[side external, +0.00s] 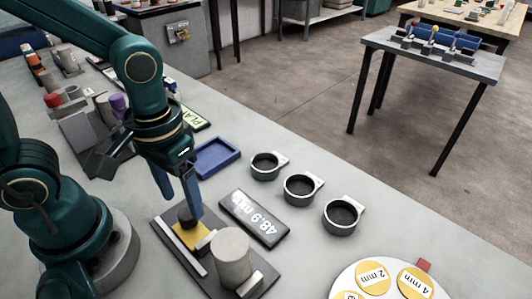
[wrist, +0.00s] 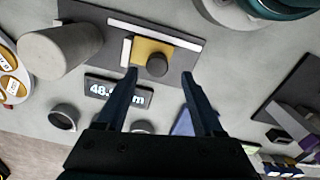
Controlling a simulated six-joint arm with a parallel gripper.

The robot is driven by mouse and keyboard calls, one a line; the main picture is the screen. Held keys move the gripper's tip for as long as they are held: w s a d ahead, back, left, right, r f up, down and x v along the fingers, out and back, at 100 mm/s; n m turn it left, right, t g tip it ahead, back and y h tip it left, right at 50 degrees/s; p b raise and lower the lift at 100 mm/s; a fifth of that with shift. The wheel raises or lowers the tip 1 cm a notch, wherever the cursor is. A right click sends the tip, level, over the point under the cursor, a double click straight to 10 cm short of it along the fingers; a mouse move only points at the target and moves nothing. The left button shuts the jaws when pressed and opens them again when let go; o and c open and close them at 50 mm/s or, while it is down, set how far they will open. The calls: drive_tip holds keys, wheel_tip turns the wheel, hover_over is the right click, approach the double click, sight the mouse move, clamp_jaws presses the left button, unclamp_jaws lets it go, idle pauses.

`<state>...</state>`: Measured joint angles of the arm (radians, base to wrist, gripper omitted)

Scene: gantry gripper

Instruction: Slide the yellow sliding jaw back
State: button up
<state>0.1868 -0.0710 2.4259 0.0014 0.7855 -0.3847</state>
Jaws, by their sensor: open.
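The yellow sliding jaw (side external: 187,238) sits on a dark base plate (side external: 175,215) beside a pale rail; it also shows in the wrist view (wrist: 148,46). A dark round knob (wrist: 157,65) stands on it, and a pale face plate (wrist: 126,52) is at its cylinder side. A grey cylinder (side external: 233,262) stands on the same base, with a gap to the face plate in the wrist view (wrist: 62,50). My gripper (wrist: 160,75) is open, its fingers on either side of the knob as seen from the wrist. Finger contact with the knob cannot be told.
A display (side external: 254,218) reading 48.9 mm lies beside the base. A blue tray (side external: 217,158) and three dark cups (side external: 300,188) stand beyond it. A round board with yellow discs (side external: 374,276) is at the front right. Other fixtures (side external: 88,135) crowd the left.

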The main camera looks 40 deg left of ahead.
drive_tip(key=shift+r, duration=1.15)
drive_tip(key=shift+w+r, duration=0.1)
drive_tip(key=shift+r, duration=0.05)
wheel_tip(320, 180, up, 6)
drive_tip(key=a+m+t, duration=0.2)
drive_tip(key=a+t, duration=0.1)
drive_tip(key=t, duration=0.2)
drive_tip(key=shift+w+t, duration=0.25)
drive_tip(key=shift+t, duration=0.05)
